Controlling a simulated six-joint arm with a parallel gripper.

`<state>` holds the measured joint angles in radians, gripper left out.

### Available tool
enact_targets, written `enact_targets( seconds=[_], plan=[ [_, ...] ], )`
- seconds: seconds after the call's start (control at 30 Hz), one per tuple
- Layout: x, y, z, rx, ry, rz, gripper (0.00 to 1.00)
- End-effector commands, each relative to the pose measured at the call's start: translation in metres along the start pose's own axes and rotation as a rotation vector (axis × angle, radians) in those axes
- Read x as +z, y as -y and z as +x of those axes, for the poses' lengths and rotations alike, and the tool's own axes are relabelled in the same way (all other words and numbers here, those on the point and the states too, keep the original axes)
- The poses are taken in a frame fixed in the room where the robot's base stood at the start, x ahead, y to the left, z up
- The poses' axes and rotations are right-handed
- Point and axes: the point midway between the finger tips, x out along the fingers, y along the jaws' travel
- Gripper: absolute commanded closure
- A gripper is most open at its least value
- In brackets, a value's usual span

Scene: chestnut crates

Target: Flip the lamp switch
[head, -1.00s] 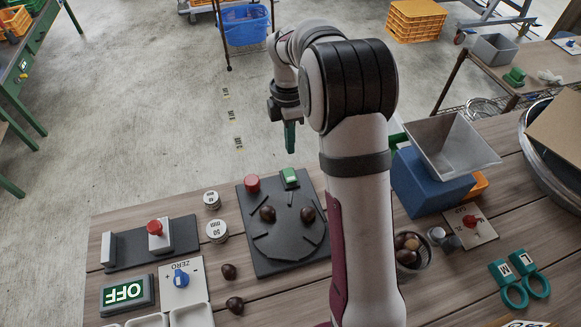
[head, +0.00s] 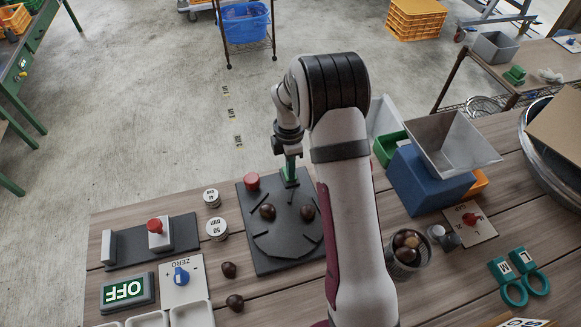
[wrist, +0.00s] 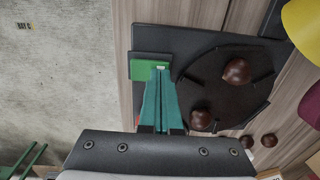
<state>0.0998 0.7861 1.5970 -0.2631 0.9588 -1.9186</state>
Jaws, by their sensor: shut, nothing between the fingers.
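A dark plate (head: 262,240) on the bench carries a green rocker switch (head: 286,184) at its far right corner and a red dome (head: 251,182) at its far left corner. My gripper (head: 290,178) is shut and empty, pointing down with its teal fingertips at the green switch. In the wrist view the fingertips (wrist: 160,75) overlap the right part of the green switch (wrist: 142,71), by its small white mark. I cannot tell whether they press on it. The fingers hide much of the switch in the head view.
Two chestnuts (head: 267,211) lie on the round part of the plate. A black base with a red knob (head: 155,226), an OFF sign (head: 127,291) and a blue ZERO knob (head: 181,277) stand left. A blue box (head: 425,180) with a metal hopper (head: 452,145) stands right.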

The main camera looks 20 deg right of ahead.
Motion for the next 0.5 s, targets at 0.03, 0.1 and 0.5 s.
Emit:
enact_targets(
  seconds=[0.03,0.1,0.5],
  plan=[
    [-0.0001,0.0019,0.0044,-0.003,0.000,0.000,1.00],
    [0.0000,0.0013,0.0037,-0.002,0.000,0.000,1.00],
    [0.0000,-0.0078,0.0021,0.000,0.001,-0.004,1.00]
  ],
)
